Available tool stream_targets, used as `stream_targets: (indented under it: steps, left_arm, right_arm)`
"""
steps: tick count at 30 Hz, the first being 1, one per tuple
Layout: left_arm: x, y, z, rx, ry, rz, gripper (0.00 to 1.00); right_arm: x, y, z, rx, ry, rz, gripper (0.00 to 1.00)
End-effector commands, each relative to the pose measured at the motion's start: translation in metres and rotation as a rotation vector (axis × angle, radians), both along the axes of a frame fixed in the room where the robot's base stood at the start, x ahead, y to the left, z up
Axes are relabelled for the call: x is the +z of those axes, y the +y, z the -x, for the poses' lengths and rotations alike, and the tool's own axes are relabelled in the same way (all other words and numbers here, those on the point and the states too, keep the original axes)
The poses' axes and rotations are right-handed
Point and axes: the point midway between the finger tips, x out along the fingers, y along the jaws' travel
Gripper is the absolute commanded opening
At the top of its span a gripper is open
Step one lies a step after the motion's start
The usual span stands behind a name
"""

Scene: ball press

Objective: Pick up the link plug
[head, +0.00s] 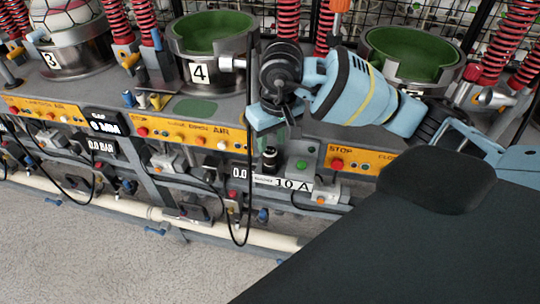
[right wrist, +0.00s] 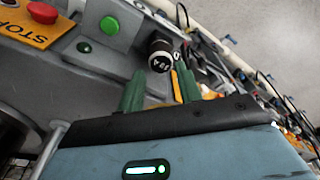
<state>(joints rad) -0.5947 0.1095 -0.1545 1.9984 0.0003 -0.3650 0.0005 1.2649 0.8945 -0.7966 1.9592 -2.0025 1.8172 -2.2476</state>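The link plug (head: 270,157) appears to be the short black knob-like cylinder standing on the grey panel beside a "10 A" label (head: 292,184). In the right wrist view the plug (right wrist: 160,54) shows a white marking on its side. My right gripper (right wrist: 158,74) is open, its two green fingers spread apart. The plug shows between and just beyond the fingertips, with no visible contact. In the head view my right gripper (head: 268,122) is just above the plug, its fingers mostly hidden. My left gripper is not in view.
A green button (head: 302,165) sits right of the plug. A red STOP button (head: 337,164) is on an orange plate farther right. A black cable (head: 247,215) hangs left of the plug. Green-lined bowls, numbered press stations and red springs stand behind.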

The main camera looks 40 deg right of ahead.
Motion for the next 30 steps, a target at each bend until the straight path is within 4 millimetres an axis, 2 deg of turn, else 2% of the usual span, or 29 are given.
stream_targets:
  steps: [9,19,25,30]
  left_arm:
    - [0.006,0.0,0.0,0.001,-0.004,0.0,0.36]
    - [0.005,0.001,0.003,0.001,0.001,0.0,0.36]
    - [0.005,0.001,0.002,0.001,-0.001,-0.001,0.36]
    - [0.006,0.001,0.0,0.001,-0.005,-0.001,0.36]
  right_arm:
    - [-0.04,0.001,-0.005,-0.001,0.002,0.0,0.35]
    - [-0.046,0.001,-0.006,0.0,0.0,0.0,0.35]
    - [-0.046,0.001,-0.006,0.0,0.0,0.0,0.09]
    - [-0.046,0.001,-0.006,0.0,0.0,0.0,0.07]
